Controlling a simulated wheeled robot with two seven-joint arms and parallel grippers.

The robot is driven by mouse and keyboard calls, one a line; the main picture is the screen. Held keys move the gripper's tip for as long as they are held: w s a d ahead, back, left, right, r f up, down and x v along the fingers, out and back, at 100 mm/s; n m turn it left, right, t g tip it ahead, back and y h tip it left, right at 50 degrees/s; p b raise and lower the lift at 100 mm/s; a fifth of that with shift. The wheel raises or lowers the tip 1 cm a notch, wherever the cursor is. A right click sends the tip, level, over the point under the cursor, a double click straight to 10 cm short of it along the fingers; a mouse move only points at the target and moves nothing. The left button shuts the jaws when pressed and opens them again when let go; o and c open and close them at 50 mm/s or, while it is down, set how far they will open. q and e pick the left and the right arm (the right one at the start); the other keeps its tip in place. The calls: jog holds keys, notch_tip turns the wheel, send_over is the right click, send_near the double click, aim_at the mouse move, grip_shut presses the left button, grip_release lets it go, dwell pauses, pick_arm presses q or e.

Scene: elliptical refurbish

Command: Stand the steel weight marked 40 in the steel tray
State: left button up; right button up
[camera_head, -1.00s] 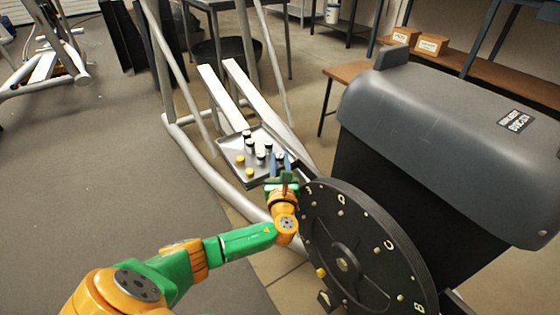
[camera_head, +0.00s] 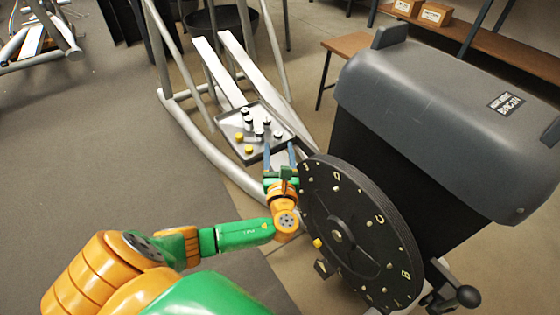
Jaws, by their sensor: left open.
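The steel tray (camera_head: 226,131) rests on the frame of the elliptical machine. Several small pieces stand or lie in it: white-topped and dark pieces towards its middle and two yellow ones at its left side. They are too small for me to read a 40 on any of them. My left gripper (camera_head: 280,153) is open at the near right edge of the tray, with its two blue fingers apart and pointing at the tray. I see nothing held between them. My right gripper is not in view.
The black disc (camera_head: 362,215) with letters and pegs stands close to the right of my left gripper. The grey machine housing (camera_head: 440,100) fills the right side. White rails (camera_head: 222,75) run behind the tray. Grey floor lies free to the left.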

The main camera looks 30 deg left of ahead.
pick_arm(q)
jog(key=p+v, duration=0.1)
jog(key=v, duration=0.5)
jog(key=s+f+n+g+h, duration=0.2)
jog(key=s+f+n+g, duration=0.1)
jog(key=f, duration=0.5)
jog(key=s+f+n+g+h, duration=0.1)
jog(key=s+f+n+g, duration=0.2)
jog(key=f, duration=0.5)
jog(key=s+d+f+n+g+h, duration=0.3)
jog(key=s+f+n+h, duration=0.1)
jog(key=s+f+n, duration=0.4)
jog(key=s+d+f+n+g+h, duration=0.3)
jog(key=s+f+n, duration=0.5)
jog(key=s+n, duration=0.2)
jog(key=n, duration=0.2)
jog(key=shift+s+n+h, duration=0.2)
jog(key=shift+n+h, duration=0.1)
jog(key=shift+h, duration=0.1)
jog(key=shift+r, duration=0.15)
